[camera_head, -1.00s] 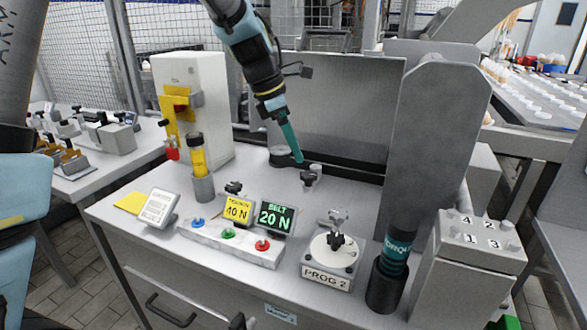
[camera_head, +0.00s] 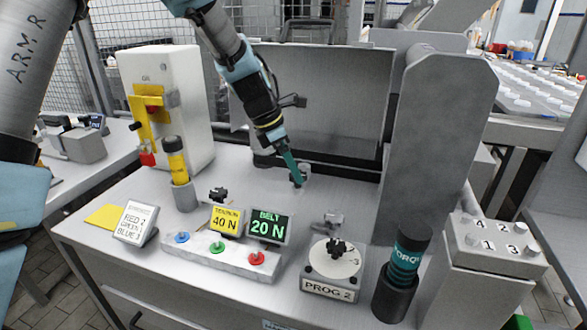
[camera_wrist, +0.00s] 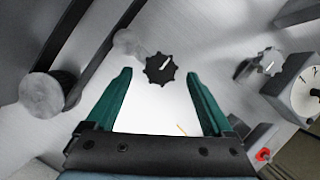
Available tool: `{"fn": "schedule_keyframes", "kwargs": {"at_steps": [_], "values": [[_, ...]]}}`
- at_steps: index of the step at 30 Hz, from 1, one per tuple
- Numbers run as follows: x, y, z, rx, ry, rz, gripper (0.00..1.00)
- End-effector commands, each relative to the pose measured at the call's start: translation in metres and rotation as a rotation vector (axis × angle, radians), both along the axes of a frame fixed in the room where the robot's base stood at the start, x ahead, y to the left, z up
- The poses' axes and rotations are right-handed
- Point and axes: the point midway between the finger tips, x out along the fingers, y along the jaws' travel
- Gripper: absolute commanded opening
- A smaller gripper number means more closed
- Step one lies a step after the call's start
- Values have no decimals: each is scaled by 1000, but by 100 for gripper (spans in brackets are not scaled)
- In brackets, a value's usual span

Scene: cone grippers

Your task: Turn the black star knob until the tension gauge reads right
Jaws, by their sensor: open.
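The black star knob (camera_wrist: 162,69) with a white mark shows in the wrist view, between and just beyond my fingertips. My gripper (camera_wrist: 159,74) is open around its line of sight; contact cannot be told. In the head view my gripper (camera_head: 297,182) points down at the rear middle of the bench and largely hides the knob there. The yellow tension gauge (camera_head: 226,221) reads 40 N. The dark belt display (camera_head: 268,226) beside it reads 20 N in green.
Blue, green and red buttons line a strip (camera_head: 215,256) before the gauges. A PROG 2 dial (camera_head: 334,262), a torque driver in a black holder (camera_head: 394,299) and a tall grey post (camera_head: 435,140) stand right. An oil unit (camera_head: 195,100) stands left.

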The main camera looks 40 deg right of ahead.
Motion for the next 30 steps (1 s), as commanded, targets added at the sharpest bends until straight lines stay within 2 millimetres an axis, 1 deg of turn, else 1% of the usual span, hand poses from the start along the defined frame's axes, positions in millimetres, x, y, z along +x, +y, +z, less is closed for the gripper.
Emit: {"fn": "schedule_keyframes", "kwargs": {"at_steps": [1, 5, 14, 30], "values": [[-1, -2, -5, 0, 1, 0, 86], [-2, -5, -12, -1, 0, -1, 86], [-2, -5, -13, -1, -1, -1, 86], [-2, -5, -13, -1, -1, -1, 26]]}}
